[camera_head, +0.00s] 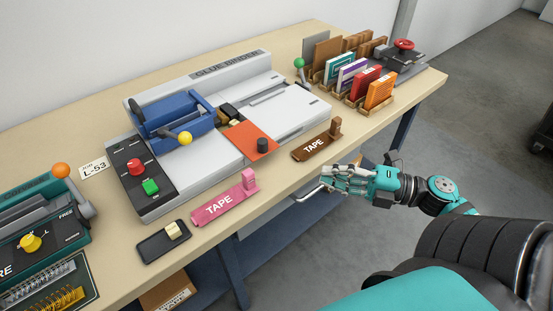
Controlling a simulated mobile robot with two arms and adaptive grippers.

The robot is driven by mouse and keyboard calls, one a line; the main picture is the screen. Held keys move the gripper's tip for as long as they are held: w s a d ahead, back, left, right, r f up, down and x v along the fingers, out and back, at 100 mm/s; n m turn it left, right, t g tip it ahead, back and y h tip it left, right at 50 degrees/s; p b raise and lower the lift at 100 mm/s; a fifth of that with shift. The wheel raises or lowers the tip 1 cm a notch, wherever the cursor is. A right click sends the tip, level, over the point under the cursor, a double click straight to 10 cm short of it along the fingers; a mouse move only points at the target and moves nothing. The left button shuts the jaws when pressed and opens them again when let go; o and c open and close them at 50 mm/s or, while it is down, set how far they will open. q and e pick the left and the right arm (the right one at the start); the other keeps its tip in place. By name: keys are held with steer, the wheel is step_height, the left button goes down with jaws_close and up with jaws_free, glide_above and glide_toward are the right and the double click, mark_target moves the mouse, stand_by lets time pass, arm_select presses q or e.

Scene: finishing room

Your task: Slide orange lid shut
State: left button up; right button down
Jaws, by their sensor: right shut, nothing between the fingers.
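The orange lid (244,137) is a flat plate on the grey glue binder (205,150), with a black knob (262,145) near its right end. It lies flat across the middle of the binder's front, right of the blue carriage (180,121). A dark slot or parts show just behind and left of it. My right gripper (322,182) is shut and empty. It is at the table's front edge, right of and nearer than the lid, clear of it. My left gripper is out of the picture.
A pink tape holder (223,204) and a brown tape holder (313,148) lie along the front edge near the binder. A black box with a cream switch (164,243) lies front left. Card racks (366,85) stand at the right. A teal machine (40,226) is at the left.

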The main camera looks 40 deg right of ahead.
steer(key=shift+n, duration=0.3)
steer(key=x, duration=0.3)
steer(key=p+x, duration=0.1)
steer(key=x, duration=0.5)
steer(key=shift+a+r, duration=0.35)
steer(key=shift+a, duration=0.2)
steer(key=w, duration=0.3)
steer(key=shift+w+f+p, duration=0.15)
steer(key=shift+w+p, duration=0.05)
steer(key=shift+p, duration=0.1)
steer(key=shift+w, duration=0.45)
steer(key=shift+w, duration=0.1)
